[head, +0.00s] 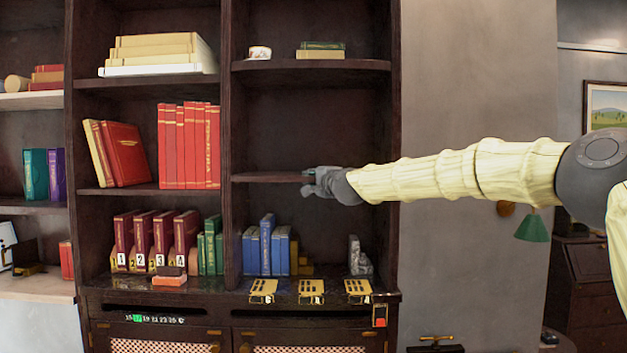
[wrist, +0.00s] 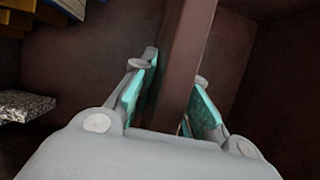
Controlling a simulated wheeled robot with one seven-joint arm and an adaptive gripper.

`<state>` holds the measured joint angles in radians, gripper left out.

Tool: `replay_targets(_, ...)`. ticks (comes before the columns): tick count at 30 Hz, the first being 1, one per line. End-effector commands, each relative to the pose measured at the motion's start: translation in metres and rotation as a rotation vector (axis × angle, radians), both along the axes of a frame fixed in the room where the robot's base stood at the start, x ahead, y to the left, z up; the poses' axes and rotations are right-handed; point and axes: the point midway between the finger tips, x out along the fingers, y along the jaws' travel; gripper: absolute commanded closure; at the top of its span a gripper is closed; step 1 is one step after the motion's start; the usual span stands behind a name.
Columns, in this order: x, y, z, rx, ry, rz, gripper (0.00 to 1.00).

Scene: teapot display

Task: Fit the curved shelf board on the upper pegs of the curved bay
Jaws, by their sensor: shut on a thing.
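The shelf board (head: 268,178) is dark brown and thin. It lies about level inside the right bay of the bookcase (head: 227,120), between the upper shelf and the bottom shelf. My gripper (head: 318,182) is shut on its right part. In the wrist view the board (wrist: 188,60) runs up between the two teal-padded fingers of my gripper (wrist: 172,105). The board's left end is close to the bay's left upright; I cannot tell whether it touches. The pegs are not visible, so I cannot tell whether the board rests on them.
Above is a fixed shelf (head: 310,65) with a small white pot (head: 259,52) and flat books (head: 320,50). Below stand blue books (head: 266,245) and a grey stone bookend (head: 358,257). The bay's right upright (head: 393,150) is behind my arm. Space around the board is clear.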

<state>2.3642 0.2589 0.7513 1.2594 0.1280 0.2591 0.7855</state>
Motion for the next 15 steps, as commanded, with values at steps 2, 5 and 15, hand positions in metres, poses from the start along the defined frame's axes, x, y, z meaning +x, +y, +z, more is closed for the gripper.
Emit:
replay_targets(2, 0.0011, -0.0003, 0.0036, 0.001, -0.004, -0.001, 1.0)
replay_targets(5, 0.0027, -0.0001, 0.0034, 0.001, -0.004, -0.001, 1.0)
replay_targets(15, 0.0087, -0.0003, 0.0031, 0.001, -0.003, -0.001, 1.0)
